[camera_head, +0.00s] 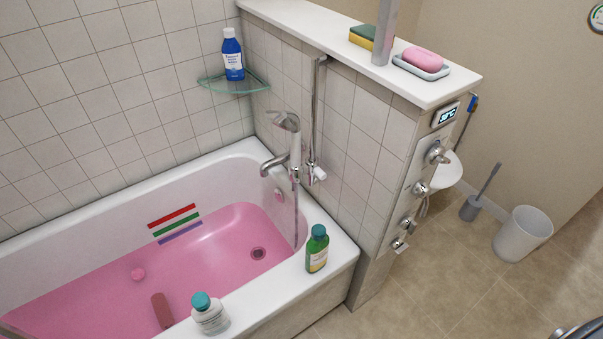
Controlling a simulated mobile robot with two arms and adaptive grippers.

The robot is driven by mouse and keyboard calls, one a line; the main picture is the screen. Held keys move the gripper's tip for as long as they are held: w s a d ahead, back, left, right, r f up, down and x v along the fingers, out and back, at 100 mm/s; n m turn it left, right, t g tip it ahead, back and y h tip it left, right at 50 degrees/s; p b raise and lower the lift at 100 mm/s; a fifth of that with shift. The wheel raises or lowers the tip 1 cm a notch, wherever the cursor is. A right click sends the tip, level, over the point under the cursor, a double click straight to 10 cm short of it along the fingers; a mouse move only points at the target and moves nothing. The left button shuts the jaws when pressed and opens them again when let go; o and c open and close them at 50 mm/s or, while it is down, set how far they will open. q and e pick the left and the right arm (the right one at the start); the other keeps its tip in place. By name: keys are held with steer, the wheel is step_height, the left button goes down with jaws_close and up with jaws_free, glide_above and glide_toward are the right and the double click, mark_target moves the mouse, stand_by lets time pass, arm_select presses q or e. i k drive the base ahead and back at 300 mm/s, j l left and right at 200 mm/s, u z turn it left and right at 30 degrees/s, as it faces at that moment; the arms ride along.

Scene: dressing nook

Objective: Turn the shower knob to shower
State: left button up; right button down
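Several chrome knobs sit in a column on the narrow end face of the tiled half wall. The top knob (437,154) is the largest, with a second knob (419,188) below it. A third knob (408,224) and a lowest fitting (398,244) follow further down. A chrome bath mixer with a spout (270,166) and a hand shower (295,150) is on the wall over the tub. A small handle (318,174) is at its right. I cannot tell which knob is the shower knob or how it is set.
The bathtub (90,225) holds pink water. A green bottle (317,250) and a white bottle (210,315) stand on its rim. A soap dish (421,70) is on the wall ledge. A white bin (522,234) and toilet brush (475,206) stand right; floor between is clear.

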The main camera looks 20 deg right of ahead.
mark_target(408, 224)
steer(key=z, duration=1.3)
